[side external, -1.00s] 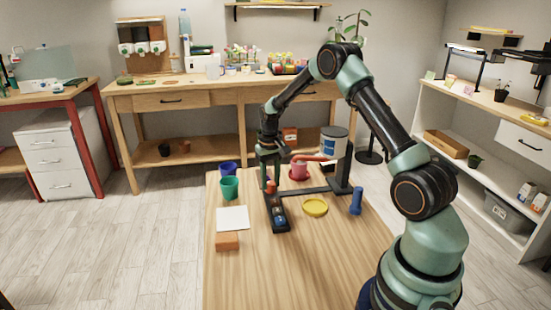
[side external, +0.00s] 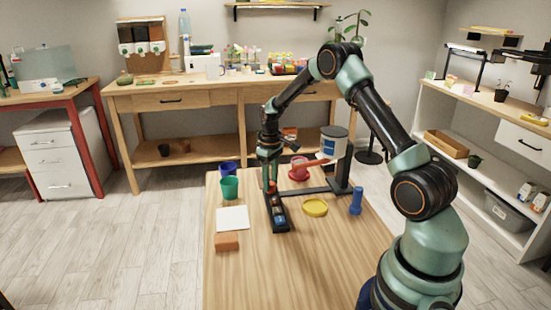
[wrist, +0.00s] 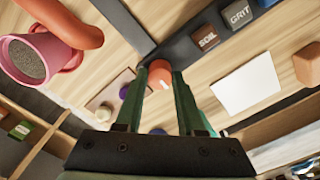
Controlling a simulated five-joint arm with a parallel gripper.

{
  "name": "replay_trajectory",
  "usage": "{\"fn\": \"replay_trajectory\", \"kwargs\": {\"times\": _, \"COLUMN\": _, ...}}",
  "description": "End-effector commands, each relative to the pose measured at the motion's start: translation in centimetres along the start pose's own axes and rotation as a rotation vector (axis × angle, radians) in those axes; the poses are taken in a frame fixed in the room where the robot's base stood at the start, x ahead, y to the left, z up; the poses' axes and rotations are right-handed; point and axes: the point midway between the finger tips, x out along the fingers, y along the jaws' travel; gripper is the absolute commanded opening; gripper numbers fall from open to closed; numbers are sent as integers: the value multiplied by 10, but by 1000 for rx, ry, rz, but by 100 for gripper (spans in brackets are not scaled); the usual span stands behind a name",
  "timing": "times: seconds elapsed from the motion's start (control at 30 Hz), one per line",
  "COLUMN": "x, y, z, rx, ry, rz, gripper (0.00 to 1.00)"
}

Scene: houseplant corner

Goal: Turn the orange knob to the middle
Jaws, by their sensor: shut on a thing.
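The orange knob (wrist: 160,72) sits at the end of a dark panel (wrist: 182,52) that also carries dark blocks labelled SOIL (wrist: 206,38) and GRIT (wrist: 238,14). My gripper (wrist: 160,77) has one finger on each side of the knob and is shut on it. A pale mark shows low on the knob, between the fingers. In the side view my gripper (side external: 271,184) points down at the far end of the panel (side external: 279,217), and the knob is mostly hidden by the fingers.
A pink pot (side external: 298,175) stands under a red spout (side external: 312,162) to the right. A yellow dish (side external: 315,208) and blue object (side external: 356,201) are right.

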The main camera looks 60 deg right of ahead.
Motion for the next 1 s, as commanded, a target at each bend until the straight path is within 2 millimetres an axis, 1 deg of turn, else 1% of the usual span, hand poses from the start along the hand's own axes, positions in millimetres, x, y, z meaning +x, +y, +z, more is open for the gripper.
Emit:
{"fn": "replay_trajectory", "kwargs": {"times": 0.3, "x": -2, "y": 0, "z": 0, "rx": -1, "ry": 0, "rz": 0, "gripper": 0}}
{"fn": "replay_trajectory", "kwargs": {"times": 0.33, "x": -2, "y": 0, "z": 0, "rx": -1, "ry": 0, "rz": 0, "gripper": 42}}
{"fn": "replay_trajectory", "kwargs": {"times": 0.37, "x": -2, "y": 0, "z": 0, "rx": -1, "ry": 0, "rz": 0, "gripper": 53}}
{"fn": "replay_trajectory", "kwargs": {"times": 0.4, "x": -2, "y": 0, "z": 0, "rx": -1, "ry": 0, "rz": 0, "gripper": 68}}
{"fn": "replay_trajectory", "kwargs": {"times": 0.77, "x": -3, "y": 0, "z": 0, "rx": 0, "ry": 1, "rz": 0, "gripper": 68}}
{"fn": "replay_trajectory", "kwargs": {"times": 0.87, "x": -11, "y": 0, "z": -1, "rx": 0, "ry": 3, "rz": 1, "gripper": 68}}
{"fn": "replay_trajectory", "kwargs": {"times": 1.0, "x": -35, "y": 0, "z": -1, "rx": 0, "ry": 5, "rz": 2, "gripper": 68}}
